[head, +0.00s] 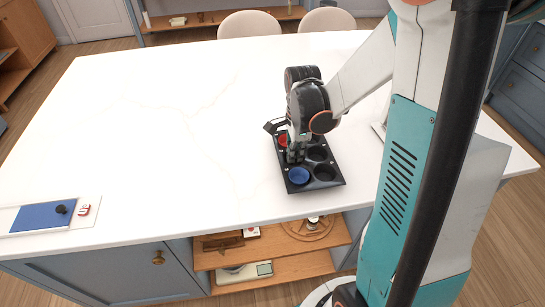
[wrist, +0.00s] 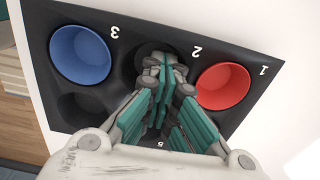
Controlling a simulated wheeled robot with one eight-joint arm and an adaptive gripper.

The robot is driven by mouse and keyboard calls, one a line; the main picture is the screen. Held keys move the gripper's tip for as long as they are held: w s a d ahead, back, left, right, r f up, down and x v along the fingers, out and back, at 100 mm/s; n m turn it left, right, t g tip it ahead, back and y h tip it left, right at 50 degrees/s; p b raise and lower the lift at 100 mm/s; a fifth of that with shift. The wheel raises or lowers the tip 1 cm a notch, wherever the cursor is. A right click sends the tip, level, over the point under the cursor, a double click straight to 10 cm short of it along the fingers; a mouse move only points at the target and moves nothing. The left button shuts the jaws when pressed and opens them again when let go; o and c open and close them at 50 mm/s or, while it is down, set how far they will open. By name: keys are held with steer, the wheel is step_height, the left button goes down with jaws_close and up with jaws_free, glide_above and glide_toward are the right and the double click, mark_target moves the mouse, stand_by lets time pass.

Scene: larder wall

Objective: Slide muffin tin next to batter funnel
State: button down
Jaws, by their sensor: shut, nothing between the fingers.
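The muffin tin (head: 325,185) is a dark tray with round wells on the white counter, near its front edge. It also shows in the wrist view (wrist: 110,25), with wells numbered 1, 2, 3 and 5 in sight. A red cup (head: 283,141) sits in well 1 and a blue cup (head: 299,176) in well 3; both show in the wrist view, red (wrist: 222,86) and blue (wrist: 80,54). My gripper (head: 293,157) is shut and empty, pointing down at well 2 between the cups. The wrist view shows its closed fingertips (wrist: 166,72) over that well; contact cannot be told. I cannot identify a batter funnel.
A blue panel (head: 40,216) with a black knob (head: 61,209) lies on a pale board at the counter's left front. A pale object (head: 379,130) is partly hidden behind my arm. Open shelves (head: 285,262) sit below the front edge.

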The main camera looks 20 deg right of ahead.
mark_target(324, 170)
steer(key=s+d, duration=0.1)
steer(key=d, duration=0.2)
steer(key=s+d, duration=0.1)
steer(key=d, duration=0.7)
steer(key=shift+s, duration=0.4)
